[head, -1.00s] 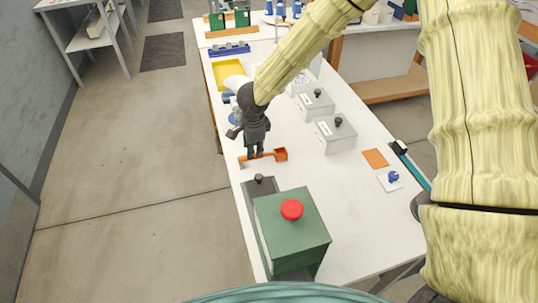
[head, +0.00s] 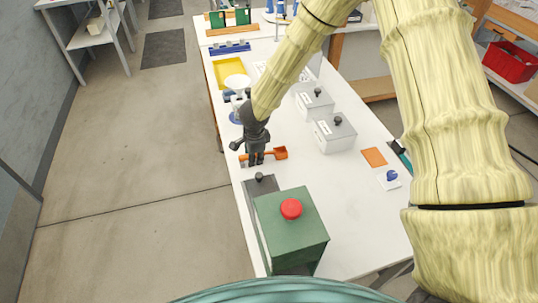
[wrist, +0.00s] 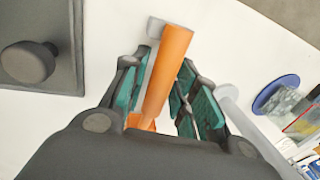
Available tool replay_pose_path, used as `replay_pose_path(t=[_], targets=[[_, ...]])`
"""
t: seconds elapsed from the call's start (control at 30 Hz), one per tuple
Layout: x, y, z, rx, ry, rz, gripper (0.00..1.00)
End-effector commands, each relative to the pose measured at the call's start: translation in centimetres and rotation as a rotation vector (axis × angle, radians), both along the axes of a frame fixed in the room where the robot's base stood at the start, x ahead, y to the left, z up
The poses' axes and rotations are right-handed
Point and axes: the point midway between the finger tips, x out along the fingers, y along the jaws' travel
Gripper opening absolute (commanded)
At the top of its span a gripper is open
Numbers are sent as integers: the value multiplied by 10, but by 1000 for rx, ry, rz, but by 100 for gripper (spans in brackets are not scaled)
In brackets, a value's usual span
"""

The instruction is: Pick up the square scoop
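The orange scoop (head: 280,153) lies near the left edge of the white table, its square end to the right and its handle to the left in the head view. My gripper (head: 256,161) is down over the handle, pointing at the table. In the wrist view, the orange handle (wrist: 166,72) runs between the teal-padded fingers of my gripper (wrist: 168,88). The fingers are apart, one on each side of the handle, and do not appear clamped on it. A grey piece shows at the handle's far end. The square end is mostly hidden by my gripper in the wrist view.
A green press with a red button (head: 291,209) and a dark plate with a black knob (head: 259,177) stand just in front of the scoop. Lidded grey boxes (head: 333,133) stand to the right. A yellow tray (head: 224,73) is farther back.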

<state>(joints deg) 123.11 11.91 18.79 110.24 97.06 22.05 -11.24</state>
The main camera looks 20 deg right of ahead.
Motion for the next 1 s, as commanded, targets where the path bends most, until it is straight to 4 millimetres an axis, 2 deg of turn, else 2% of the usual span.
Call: replay_pose_path(t=[0.03, 0.13, 0.43, 0.57, 1.0], targets=[[0, 0, 0, 0, 0, 0, 16], [0, 0, 0, 0, 0, 0, 0], [0, 0, 1, 0, 0, -1, 0], [0, 0, 8, 3, -1, -3, 0], [0, 0, 75, 3, -2, -1, 0]])
